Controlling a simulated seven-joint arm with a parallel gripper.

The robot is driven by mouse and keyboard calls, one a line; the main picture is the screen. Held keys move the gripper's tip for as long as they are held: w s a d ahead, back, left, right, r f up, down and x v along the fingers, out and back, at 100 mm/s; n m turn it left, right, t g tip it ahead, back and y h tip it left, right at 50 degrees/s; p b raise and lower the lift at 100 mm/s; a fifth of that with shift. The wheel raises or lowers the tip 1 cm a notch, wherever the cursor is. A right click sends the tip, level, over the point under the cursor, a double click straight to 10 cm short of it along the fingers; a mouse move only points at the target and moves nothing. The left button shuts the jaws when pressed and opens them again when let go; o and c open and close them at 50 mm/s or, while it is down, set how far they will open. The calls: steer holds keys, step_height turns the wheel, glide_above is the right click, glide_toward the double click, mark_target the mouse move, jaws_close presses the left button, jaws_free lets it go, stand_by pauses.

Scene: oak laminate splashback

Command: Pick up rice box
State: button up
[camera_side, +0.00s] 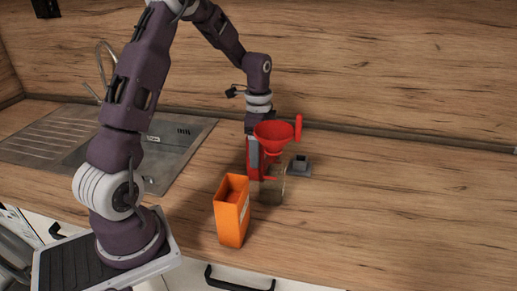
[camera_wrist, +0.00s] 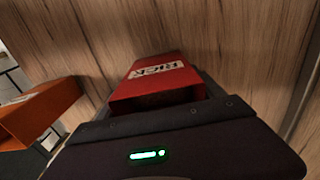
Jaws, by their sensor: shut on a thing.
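The rice box is red with a white label that seems to read "RICE". In the wrist view the rice box (camera_wrist: 158,90) sits between the fingers of my gripper (camera_wrist: 162,100), which is shut on it. In the side view the rice box (camera_side: 255,163) shows only in part, held by my gripper (camera_side: 252,145) and partly hidden by the red funnel. I cannot tell whether its base touches the counter.
An orange box (camera_side: 232,212) stands open at the front of the counter. A red funnel (camera_side: 273,135) and a glass jar (camera_side: 272,189) are close to the rice box. A small grey object (camera_side: 300,164) lies to the right. The counter's right side is clear.

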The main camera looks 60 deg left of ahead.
steer(key=o, duration=1.7)
steer(key=shift+o, duration=0.2)
step_height(320, 180, up, 11)
steer(key=shift+r, duration=0.6)
steer(key=shift+c, duration=1.2)
